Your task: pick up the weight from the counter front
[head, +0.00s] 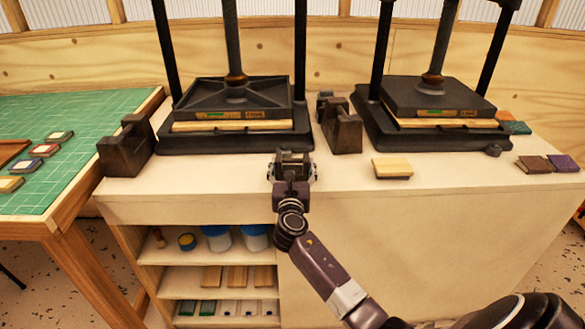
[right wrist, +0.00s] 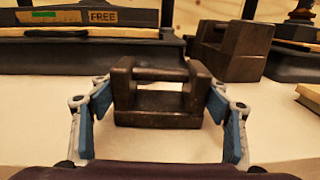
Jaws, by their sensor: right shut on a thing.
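The weight (right wrist: 158,119) is a dark brown metal block with a bar across its top, between two upright ends. In the right wrist view it sits between the two blue-padded fingers of my right gripper (right wrist: 160,92), which is shut on it. In the head view my right gripper (head: 292,172) is at the front of the counter (head: 220,190), and the dark weight (head: 291,157) shows just beyond it. Whether the weight touches the counter or is slightly raised, I cannot tell. My left gripper is not in view.
Two black presses (head: 236,141) (head: 437,137) stand behind. Other dark weights stand at the left (head: 124,150) and between the presses (head: 343,130). A pale wooden block (head: 392,167) lies to the right. A green-topped table (head: 85,122) adjoins at left. Shelves (head: 205,257) are below.

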